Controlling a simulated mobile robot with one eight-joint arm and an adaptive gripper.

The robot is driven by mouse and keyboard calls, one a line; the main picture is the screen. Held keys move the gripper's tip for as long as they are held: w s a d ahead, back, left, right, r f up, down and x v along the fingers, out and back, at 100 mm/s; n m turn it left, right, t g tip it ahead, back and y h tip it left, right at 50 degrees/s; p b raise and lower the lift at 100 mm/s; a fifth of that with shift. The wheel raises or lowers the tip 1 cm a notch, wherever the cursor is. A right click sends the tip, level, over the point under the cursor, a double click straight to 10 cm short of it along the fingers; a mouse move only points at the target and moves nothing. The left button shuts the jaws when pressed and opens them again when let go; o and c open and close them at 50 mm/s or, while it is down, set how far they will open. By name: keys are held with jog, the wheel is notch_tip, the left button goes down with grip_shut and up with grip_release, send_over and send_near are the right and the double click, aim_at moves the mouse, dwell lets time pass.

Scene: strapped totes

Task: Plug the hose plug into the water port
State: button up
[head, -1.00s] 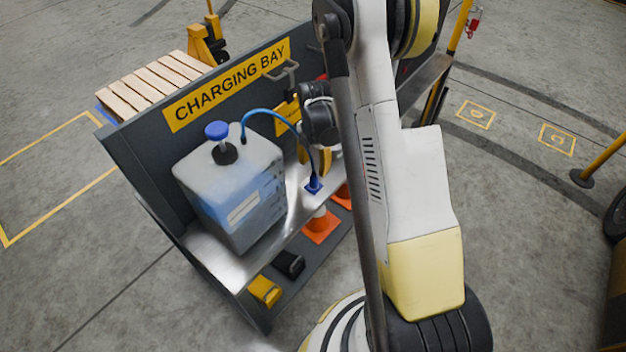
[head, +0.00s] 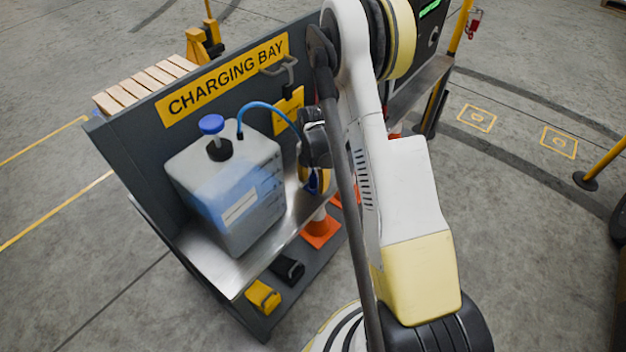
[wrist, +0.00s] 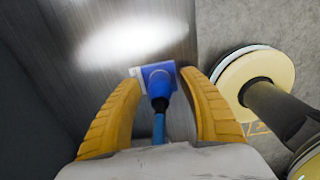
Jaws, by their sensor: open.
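The blue hose plug (wrist: 158,84) stands in a blue square holder (wrist: 169,68) on the metal shelf. My gripper (wrist: 160,75) is open, with one yellow finger on each side of the plug; I cannot tell if either touches it. In the head view the plug (head: 312,183) is partly hidden by my gripper (head: 318,178). The blue hose (head: 262,104) arcs from the white tank (head: 232,190) to the plug. I cannot make out the water port in either view.
A grey panel with a "CHARGING BAY" sign (head: 228,80) rises behind the shelf (head: 235,272). A unit with a green display (head: 430,8) is partly hidden by my arm.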

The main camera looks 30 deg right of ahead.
aim_at(313, 170)
dwell(0.8)
grip_shut()
jog(key=shift+r, duration=0.15)
jog(key=shift+r+p, duration=1.75)
jog(key=shift+r, duration=1.15)
jog(key=shift+r+p, duration=1.6)
jog(key=shift+r, duration=1.35)
